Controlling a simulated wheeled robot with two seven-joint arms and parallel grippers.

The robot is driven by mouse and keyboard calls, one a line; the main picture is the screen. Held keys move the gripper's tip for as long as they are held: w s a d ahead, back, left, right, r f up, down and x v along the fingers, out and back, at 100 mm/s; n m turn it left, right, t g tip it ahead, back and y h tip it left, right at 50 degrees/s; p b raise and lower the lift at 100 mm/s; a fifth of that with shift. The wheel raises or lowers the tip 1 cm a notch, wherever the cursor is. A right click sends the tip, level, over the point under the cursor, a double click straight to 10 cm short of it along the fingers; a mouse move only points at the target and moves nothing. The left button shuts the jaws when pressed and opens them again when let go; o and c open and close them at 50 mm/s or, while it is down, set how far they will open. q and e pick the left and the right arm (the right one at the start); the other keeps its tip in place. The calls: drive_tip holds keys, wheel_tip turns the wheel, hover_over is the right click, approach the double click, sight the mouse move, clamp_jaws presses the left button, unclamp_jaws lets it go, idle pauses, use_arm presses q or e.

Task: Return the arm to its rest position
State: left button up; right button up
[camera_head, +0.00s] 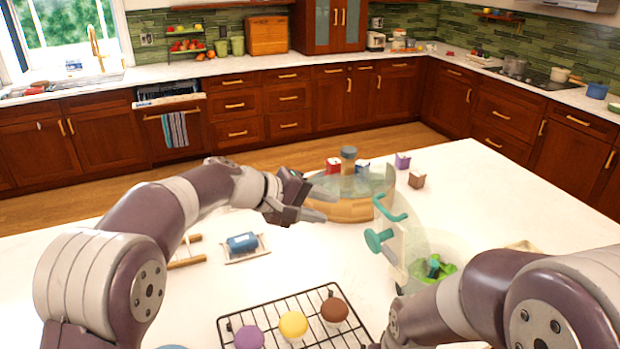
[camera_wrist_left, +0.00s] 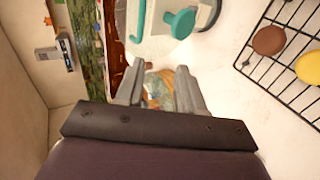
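My left gripper (camera_head: 322,204) reaches in from the left above the white island, beside the glass-covered wooden stand. Its two fingers are apart with nothing between them. In the left wrist view the left gripper (camera_wrist_left: 158,88) also shows spread fingers, with the countertop items beyond them. My right arm (camera_head: 480,300) comes in at the lower right. Its gripper is out of the picture, so its fingers cannot be seen.
A wire rack (camera_head: 270,318) with purple, yellow and brown round sweets stands at the front. The wooden stand (camera_head: 347,210) and a clear bowl with green contents (camera_head: 447,268) are close by. A blue block (camera_head: 242,242) lies left.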

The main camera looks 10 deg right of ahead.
use_arm(q)
drive_tip(key=s+a+f+m+g+y, duration=0.1)
drive_tip(key=s+a+f+y, duration=0.3)
drive_tip(key=a+f, duration=0.35)
drive_tip(key=s+a+f+y, duration=0.3)
drive_tip(key=s+a+f, duration=0.25)
drive_tip(key=f, duration=0.25)
drive_tip(key=s+a+f+m+y, duration=0.1)
drive_tip(key=s+a+y, duration=0.1)
drive_tip(key=s+a, duration=0.5)
drive_tip(key=s+a+f+m+g+y, duration=0.1)
drive_tip(key=s+a+f+y, duration=0.1)
drive_tip(key=s+a, duration=0.6)
drive_tip(key=shift+s+f, duration=0.25)
drive_tip(key=shift+s, duration=0.15)
drive_tip(key=shift+a, duration=0.1)
drive_tip(key=shift+m, duration=0.3)
